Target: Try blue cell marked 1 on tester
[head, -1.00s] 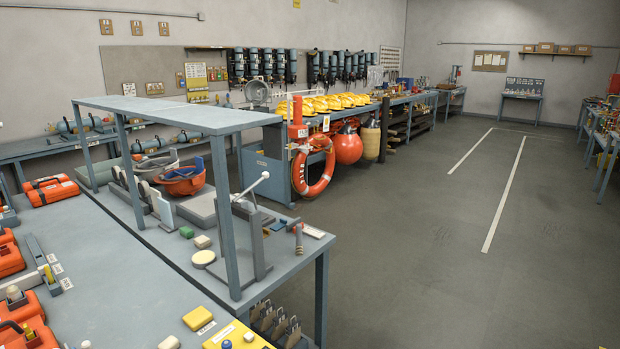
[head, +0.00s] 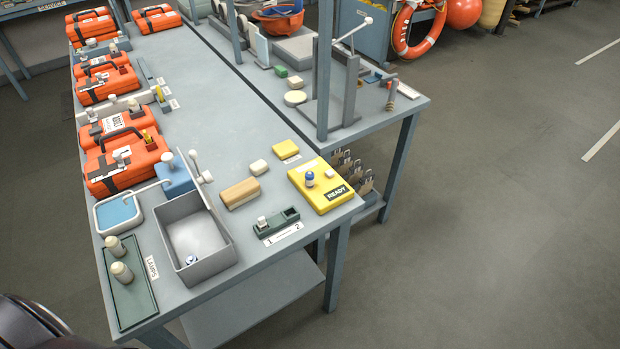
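A yellow box with a dark READY display, which looks like the tester (head: 337,205), lies at the right end of the near table. A small blue-and-white piece (head: 310,179) stands upright on top of it. Another small blue-and-white piece (head: 192,260) lies in the grey open bin (head: 227,262). No number can be read on either piece. A green two-place holder (head: 268,229) sits before a label reading 1 and 2. A whitish piece (head: 262,222) is in its left place; its right place looks empty.
Orange cases (head: 126,161) line the table's left side. A green tray (head: 129,287) with two pale lamps stands at the near left corner. A wooden-looking block (head: 240,193) and a yellow block (head: 285,149) lie near the tester. The floor to the right is clear.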

